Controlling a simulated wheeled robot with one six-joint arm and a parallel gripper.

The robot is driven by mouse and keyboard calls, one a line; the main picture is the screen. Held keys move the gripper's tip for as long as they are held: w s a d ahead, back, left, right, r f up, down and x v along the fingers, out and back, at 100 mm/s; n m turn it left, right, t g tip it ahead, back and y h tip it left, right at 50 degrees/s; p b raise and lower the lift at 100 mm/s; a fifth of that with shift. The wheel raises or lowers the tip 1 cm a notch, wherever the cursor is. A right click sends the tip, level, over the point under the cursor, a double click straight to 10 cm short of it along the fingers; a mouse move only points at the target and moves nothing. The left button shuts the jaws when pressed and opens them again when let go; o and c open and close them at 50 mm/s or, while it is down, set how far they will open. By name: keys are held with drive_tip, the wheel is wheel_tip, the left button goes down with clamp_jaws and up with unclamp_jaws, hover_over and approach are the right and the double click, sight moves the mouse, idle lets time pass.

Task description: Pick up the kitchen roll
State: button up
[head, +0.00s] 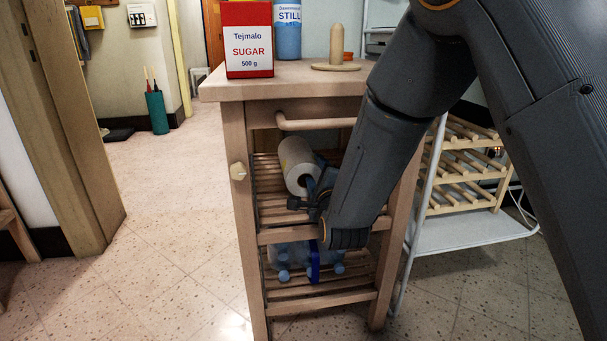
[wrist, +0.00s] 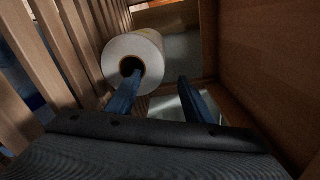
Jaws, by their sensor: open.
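The kitchen roll (head: 297,163) is white and lies on its side on the upper slatted shelf of the wooden trolley, its round end facing me. In the wrist view the roll (wrist: 149,52) shows its dark core hole. My gripper (head: 318,188) reaches into that shelf at the roll's near end. In the wrist view my gripper (wrist: 158,88) is open. One finger overlaps the roll's end near the core hole, and the other is off to the side of the roll. I cannot tell whether the finger touches the roll or is inside the core.
The trolley's slatted shelf (head: 268,190) and side posts frame the space. Plastic bottles (head: 290,257) lie on the lower shelf. A sugar box (head: 248,40), a water bottle (head: 288,30) and a wooden holder (head: 336,62) stand on top. The floor at left is clear.

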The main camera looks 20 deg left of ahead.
drive_tip(key=shift+w+a+f+b, duration=0.35)
drive_tip(key=shift+w+a+b, duration=0.2)
drive_tip(key=shift+a, duration=0.25)
drive_tip(key=b+x, duration=0.2)
drive_tip(key=x, duration=0.4)
drive_tip(key=shift+w+a+r, duration=0.1)
drive_tip(key=shift+a, duration=0.05)
drive_tip(key=b+x, duration=0.3)
drive_tip(key=x, duration=0.1)
drive_tip(key=shift+w+f, duration=0.15)
drive_tip(key=shift+f, duration=0.15)
drive_tip(key=shift+w+a+r+b, duration=0.1)
drive_tip(key=shift+w+a+b, duration=0.2)
drive_tip(key=shift+w, duration=0.1)
drive_tip(key=shift+r, duration=0.1)
clamp_jaws()
drive_tip(key=shift+r, duration=0.15)
